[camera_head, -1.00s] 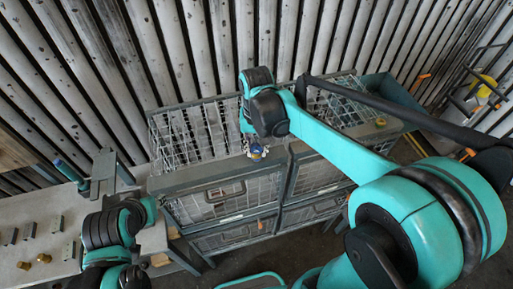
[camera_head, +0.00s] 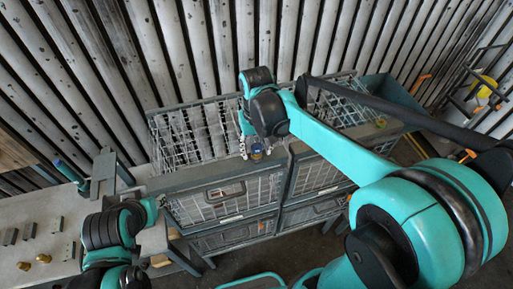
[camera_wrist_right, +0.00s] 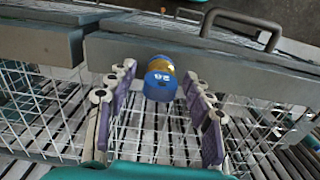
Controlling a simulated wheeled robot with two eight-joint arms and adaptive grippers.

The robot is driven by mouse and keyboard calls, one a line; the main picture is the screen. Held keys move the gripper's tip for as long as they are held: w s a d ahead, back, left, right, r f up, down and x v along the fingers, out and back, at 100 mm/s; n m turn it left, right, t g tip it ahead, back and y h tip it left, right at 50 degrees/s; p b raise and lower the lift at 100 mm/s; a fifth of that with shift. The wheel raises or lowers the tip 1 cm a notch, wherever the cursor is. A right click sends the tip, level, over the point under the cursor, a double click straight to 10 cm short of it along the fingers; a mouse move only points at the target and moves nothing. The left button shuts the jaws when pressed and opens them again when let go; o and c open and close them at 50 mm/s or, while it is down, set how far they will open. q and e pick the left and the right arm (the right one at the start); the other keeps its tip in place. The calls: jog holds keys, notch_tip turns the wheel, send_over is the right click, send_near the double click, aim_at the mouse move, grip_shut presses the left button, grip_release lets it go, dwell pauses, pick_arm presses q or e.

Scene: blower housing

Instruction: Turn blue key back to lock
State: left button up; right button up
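The blue key (camera_wrist_right: 160,86) is a round blue cap with white marking, seated on a brass-coloured body (camera_wrist_right: 160,62) at the cage's top rail. In the head view the blue key (camera_head: 257,153) shows small below my right wrist. My right gripper (camera_wrist_right: 160,73) is open, with one purple-padded finger on each side of the key and a visible gap to both. It also shows in the head view (camera_head: 257,146). Whether the key is at its locked angle cannot be told. My left arm shows at lower left; its fingers are not visible.
The wire cage (camera_head: 190,135) with grey rails stands below my right arm. A dark bar handle (camera_wrist_right: 243,24) sits on a grey panel beyond the key. A bench (camera_head: 45,225) with small metal blocks and brass pieces is at left.

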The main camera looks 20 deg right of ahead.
aim_at(257, 144)
notch_tip(257, 144, up, 12)
jog(key=s+d+f+t, duration=0.5)
jog(key=s+f+t, duration=0.2)
jog(key=s+f, duration=0.45)
notch_tip(257, 144, down, 27)
jog(key=w+b, duration=0.1)
jog(key=b, duration=2.6)
jog(key=shift+a+b, duration=0.15)
jog(key=shift+b, duration=0.25)
jog(key=shift+r, duration=0.15)
